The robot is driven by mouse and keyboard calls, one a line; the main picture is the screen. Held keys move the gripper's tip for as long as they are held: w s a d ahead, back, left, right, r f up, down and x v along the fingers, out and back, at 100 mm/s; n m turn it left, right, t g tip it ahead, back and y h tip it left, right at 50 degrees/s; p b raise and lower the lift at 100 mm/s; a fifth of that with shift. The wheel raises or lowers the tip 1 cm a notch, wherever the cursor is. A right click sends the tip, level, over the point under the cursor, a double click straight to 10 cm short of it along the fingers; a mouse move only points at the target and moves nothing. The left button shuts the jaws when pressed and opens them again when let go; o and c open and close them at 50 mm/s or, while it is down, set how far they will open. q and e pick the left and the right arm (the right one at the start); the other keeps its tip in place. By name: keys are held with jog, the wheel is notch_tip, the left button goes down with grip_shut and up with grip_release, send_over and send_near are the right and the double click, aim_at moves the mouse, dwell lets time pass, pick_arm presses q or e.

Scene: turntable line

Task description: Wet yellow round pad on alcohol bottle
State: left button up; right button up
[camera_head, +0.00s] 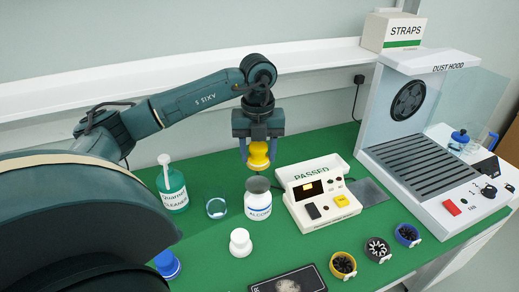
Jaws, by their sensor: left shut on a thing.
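My left gripper (259,143) is shut on a yellow round pad (259,155), which it holds by its yellow grip, pad side down. The gripper and pad are above the white alcohol bottle (258,207), which stands upright on the green table and has a grey top (257,185). The pad's underside is just above the bottle's top; I cannot tell whether a small gap remains or they touch. My right gripper is not in view.
A cleaner pump bottle (173,192) and a glass jar (216,208) stand left of the alcohol bottle. A white tester (320,197) is close on the right. A white knobbed piece (240,243), a blue one (166,264) and several small wheels (343,265) are in front. The dust hood (420,130) stands right.

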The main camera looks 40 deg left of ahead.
aim_at(258, 184)
pick_arm(q)
jog(key=shift+s+f+b, duration=0.1)
jog(key=shift+f+b, duration=0.3)
jog(key=shift+f, duration=0.1)
notch_tip(258, 184, down, 4)
jog(key=b, duration=0.3)
jog(key=shift+r, duration=0.2)
jog(key=shift+f+b, duration=0.35)
jog(key=shift+f, duration=0.3)
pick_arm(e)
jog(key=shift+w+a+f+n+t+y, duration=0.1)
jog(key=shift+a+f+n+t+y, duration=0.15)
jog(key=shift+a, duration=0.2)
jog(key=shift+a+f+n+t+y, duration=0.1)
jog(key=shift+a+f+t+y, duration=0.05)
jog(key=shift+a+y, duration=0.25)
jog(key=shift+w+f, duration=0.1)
pick_arm(q)
jog(key=shift+f+b, duration=0.75)
jog(key=shift+f, duration=0.3)
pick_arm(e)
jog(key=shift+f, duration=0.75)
